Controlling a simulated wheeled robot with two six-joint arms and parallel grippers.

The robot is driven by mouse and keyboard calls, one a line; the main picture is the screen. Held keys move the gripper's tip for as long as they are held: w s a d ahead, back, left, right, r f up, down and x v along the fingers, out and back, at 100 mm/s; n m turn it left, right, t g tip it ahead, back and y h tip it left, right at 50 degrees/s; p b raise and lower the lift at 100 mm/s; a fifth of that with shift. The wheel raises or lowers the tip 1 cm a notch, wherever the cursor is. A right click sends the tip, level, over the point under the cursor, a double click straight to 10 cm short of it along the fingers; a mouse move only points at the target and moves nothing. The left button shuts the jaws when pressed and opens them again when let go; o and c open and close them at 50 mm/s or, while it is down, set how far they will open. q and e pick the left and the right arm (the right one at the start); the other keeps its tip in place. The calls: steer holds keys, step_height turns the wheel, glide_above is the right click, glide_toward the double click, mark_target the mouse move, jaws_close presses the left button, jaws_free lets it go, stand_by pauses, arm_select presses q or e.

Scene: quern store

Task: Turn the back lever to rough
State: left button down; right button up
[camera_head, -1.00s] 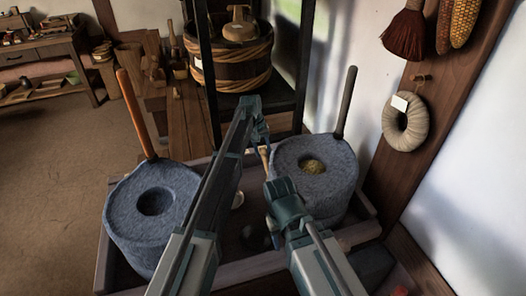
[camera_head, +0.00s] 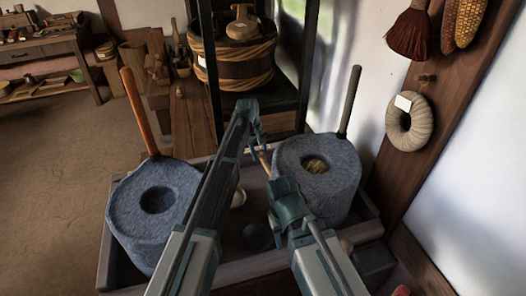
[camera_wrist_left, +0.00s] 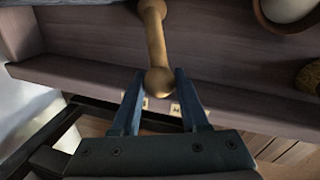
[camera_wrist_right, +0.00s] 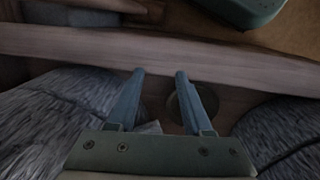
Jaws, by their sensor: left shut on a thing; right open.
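The back lever is a light wooden handle with a rounded knob (camera_wrist_left: 158,82), seen large in the left wrist view. In the head view its shaft (camera_head: 264,162) leans, top to the left, at the back of the tray between the two millstones. My left gripper (camera_head: 258,140) is shut on the knob end, with one finger on each side of it in the left wrist view (camera_wrist_left: 157,78). Small pale labels (camera_wrist_left: 175,109) lie past the knob, partly hidden by the fingers; I cannot read them. My right gripper (camera_wrist_right: 160,73) is open and empty over the tray.
A grey millstone with an orange-brown handle (camera_head: 123,215) stands left, and one with a dark handle (camera_head: 337,195) stands right, grain in its hole. A wooden tray (camera_head: 235,272) holds both. Dark rack posts (camera_head: 210,75) and a tub (camera_head: 235,65) stand behind.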

arm_select(q)
steer(key=shift+s+a+n+t+y, duration=0.15)
steer(key=shift+s+a+n, duration=0.15)
steer(key=shift+s+n, duration=0.45)
steer(key=shift+s+a+n+t+y, duration=0.1)
steer(key=shift+s+a+n, duration=0.2)
steer(key=shift+n, duration=0.75)
steer(key=shift+s+a+n+t+y, duration=0.15)
steer(key=shift+s+a+n, duration=0.15)
steer(key=shift+s+n, duration=0.45)
steer(key=shift+w+n, duration=0.1)
steer(key=shift+n, duration=0.15)
steer(key=shift+c, duration=2.2)
jaws_free()
steer(key=shift+r, duration=0.15)
arm_select(e)
steer(key=shift+r, duration=0.15)
arm_select(q)
steer(key=p+v, duration=1.3)
steer(key=shift+r+p, duration=0.3)
arm_select(e)
step_height(320, 180, up, 13)
steer(key=shift+r, duration=0.15)
arm_select(q)
steer(key=shift+w, duration=0.1)
